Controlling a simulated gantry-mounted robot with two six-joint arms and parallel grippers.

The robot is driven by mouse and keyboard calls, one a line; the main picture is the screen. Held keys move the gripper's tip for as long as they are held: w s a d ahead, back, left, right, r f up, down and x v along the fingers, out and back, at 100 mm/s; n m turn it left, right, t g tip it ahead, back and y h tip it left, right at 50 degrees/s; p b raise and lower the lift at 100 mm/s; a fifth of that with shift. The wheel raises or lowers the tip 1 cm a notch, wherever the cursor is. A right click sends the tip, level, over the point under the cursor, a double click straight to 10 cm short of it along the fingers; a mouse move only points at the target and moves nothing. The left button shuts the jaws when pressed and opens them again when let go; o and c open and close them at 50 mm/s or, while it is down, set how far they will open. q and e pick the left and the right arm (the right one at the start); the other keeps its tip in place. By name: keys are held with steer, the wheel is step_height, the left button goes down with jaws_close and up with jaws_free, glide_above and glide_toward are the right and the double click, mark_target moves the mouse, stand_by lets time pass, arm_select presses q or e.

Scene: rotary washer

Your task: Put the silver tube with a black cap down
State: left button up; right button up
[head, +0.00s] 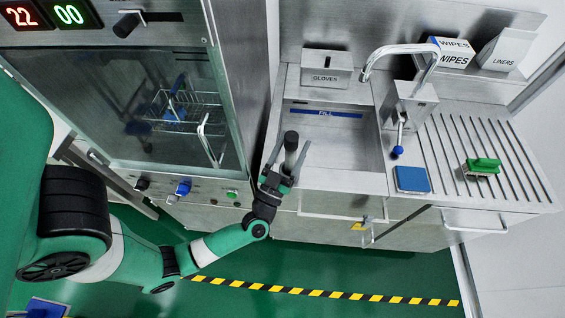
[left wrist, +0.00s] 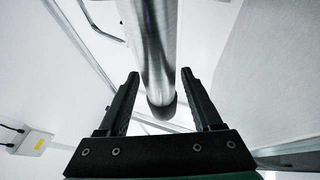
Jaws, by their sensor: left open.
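The silver tube (head: 290,158) has a black cap on top and is at the front left edge of the sink counter in the head view. My left gripper (head: 280,176) is right at the tube, with its fingers open. In the left wrist view, the silver tube (left wrist: 155,45) runs down between the open fingers of my left gripper (left wrist: 160,76), with its dark end near their base. A gap shows on each side. I cannot tell what the tube's lower end rests on. My right gripper is not in view.
A washer with a glass front (head: 130,105) stands at the left, with knobs below. The sink basin (head: 330,150) is just right of the tube. A blue sponge (head: 412,179) and a green brush (head: 483,166) lie farther right. A faucet (head: 400,50) stands behind.

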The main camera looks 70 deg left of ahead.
arm_select(q)
steer(key=v, duration=1)
steer(key=shift+s, duration=0.25)
steer(key=shift+d, duration=0.1)
